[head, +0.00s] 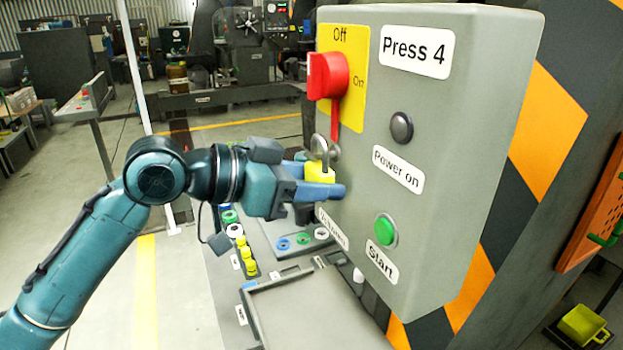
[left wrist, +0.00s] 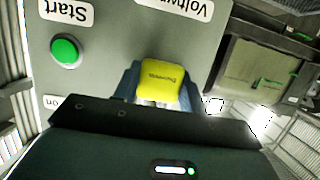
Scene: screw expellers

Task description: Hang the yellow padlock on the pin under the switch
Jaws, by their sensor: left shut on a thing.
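The yellow padlock (head: 319,172) is between the blue fingers of my left gripper (head: 318,183), just below the switch on the panel's left side. In the left wrist view the padlock body (left wrist: 160,84) sits between the fingers. Its grey shackle points up in the head view, close to a round grey part under the switch. I cannot tell whether the shackle is around the pin. The red switch (head: 327,76) sits on a yellow plate marked Off and On, with a red strip running down from it. My right gripper is not in view.
The grey Press 4 panel (head: 450,110) is right beside the left gripper, with a green Start button (head: 385,230) and a dark lamp (head: 401,127). Below lie a grey tray (head: 262,302) and several coloured rings and yellow pieces. Open floor lies left.

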